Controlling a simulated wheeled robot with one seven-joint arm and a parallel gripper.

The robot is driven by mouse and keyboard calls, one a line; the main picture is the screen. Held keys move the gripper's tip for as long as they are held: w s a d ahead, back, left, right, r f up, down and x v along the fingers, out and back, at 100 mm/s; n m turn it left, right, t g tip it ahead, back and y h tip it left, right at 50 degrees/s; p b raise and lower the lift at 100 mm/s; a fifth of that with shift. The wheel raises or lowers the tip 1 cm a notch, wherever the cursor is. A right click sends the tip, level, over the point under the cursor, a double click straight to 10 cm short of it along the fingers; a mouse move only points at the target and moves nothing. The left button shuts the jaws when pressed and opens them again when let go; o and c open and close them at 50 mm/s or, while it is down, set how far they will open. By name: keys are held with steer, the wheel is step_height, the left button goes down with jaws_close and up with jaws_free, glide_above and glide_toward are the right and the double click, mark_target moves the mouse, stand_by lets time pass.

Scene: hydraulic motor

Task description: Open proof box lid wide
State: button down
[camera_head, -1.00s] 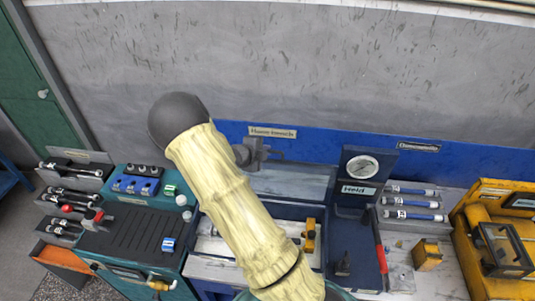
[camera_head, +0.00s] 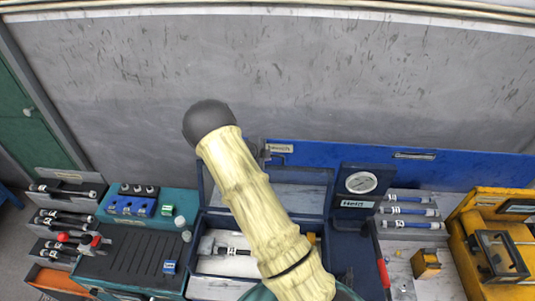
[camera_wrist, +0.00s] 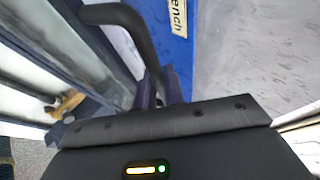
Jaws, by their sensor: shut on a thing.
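The proof box (camera_head: 208,262) is a dark blue box at the middle of the bench. Its lid (camera_head: 308,198) is a blue frame with a pale panel, raised steeply at the back of the box. The lid's pale panels and blue frame (camera_wrist: 50,38) fill the left of the wrist view. A dark curved handle (camera_wrist: 128,20) runs down to my gripper (camera_wrist: 163,90), which is shut on it. In the head view my arm covers most of the lid's middle and left, and only a grey bit of my gripper (camera_head: 254,150) shows behind it.
A gauge (camera_head: 360,182) on a blue stand marked "Held" is right of the lid. Blue-banded cylinders (camera_head: 412,211) and yellow equipment (camera_head: 490,245) lie farther right. A teal cart (camera_head: 130,245) is at left. A blue board (camera_head: 410,165) and grey wall stand behind.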

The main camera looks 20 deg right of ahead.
steer(key=shift+w, duration=0.1)
stand_by(0.3)
steer(key=c, duration=1.5)
jaws_free()
steer(key=shift+r, duration=0.1)
steer(key=b+v, duration=0.4)
steer(key=v, duration=1.3)
